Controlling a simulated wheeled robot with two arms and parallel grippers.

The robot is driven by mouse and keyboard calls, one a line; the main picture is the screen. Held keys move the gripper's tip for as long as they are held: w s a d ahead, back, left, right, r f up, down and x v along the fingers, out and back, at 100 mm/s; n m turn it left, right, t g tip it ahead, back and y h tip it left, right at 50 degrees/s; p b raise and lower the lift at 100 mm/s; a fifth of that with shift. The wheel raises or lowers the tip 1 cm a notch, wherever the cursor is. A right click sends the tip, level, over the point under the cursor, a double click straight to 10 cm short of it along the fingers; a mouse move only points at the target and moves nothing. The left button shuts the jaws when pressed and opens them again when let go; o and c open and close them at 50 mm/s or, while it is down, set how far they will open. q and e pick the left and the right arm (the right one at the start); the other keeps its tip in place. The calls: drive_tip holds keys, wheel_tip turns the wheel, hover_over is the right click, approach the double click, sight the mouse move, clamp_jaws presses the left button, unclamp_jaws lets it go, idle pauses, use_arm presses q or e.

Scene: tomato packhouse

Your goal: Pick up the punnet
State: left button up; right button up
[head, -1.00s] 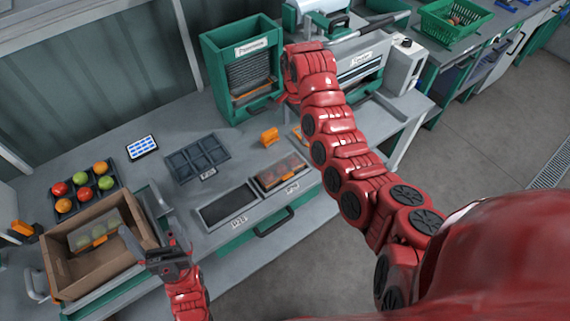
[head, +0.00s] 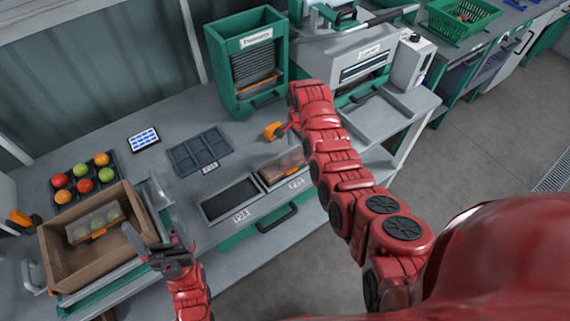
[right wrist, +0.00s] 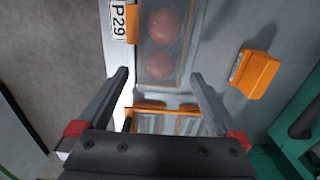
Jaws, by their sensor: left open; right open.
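A clear punnet with red fruit (head: 282,168) lies in the right-hand slot at the counter's front edge. In the right wrist view the punnet (right wrist: 160,45) shows beyond and between the fingertips. My right gripper (right wrist: 158,76) is open, above the counter; in the head view its arm mostly hides it. An orange-edged clear item (right wrist: 166,122) shows between the fingers, closer to the palm; I cannot tell whether it is another punnet. My left gripper (head: 152,238) is open and empty at the cardboard box's right side. A punnet with green fruit (head: 95,222) lies in that box (head: 60,265).
An orange block (head: 273,131) stands behind the slots. A green punnet dispenser (head: 225,85) and a grey machine (head: 405,65) stand at the back.

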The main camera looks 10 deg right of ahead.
sight(299, 151)
drive_tip(key=shift+f+p, duration=0.45)
drive_tip(key=shift+f, duration=1.15)
drive_tip(key=c, duration=1.2)
drive_tip(key=shift+c, duration=0.3)
drive_tip(key=shift+w+r, duration=0.1)
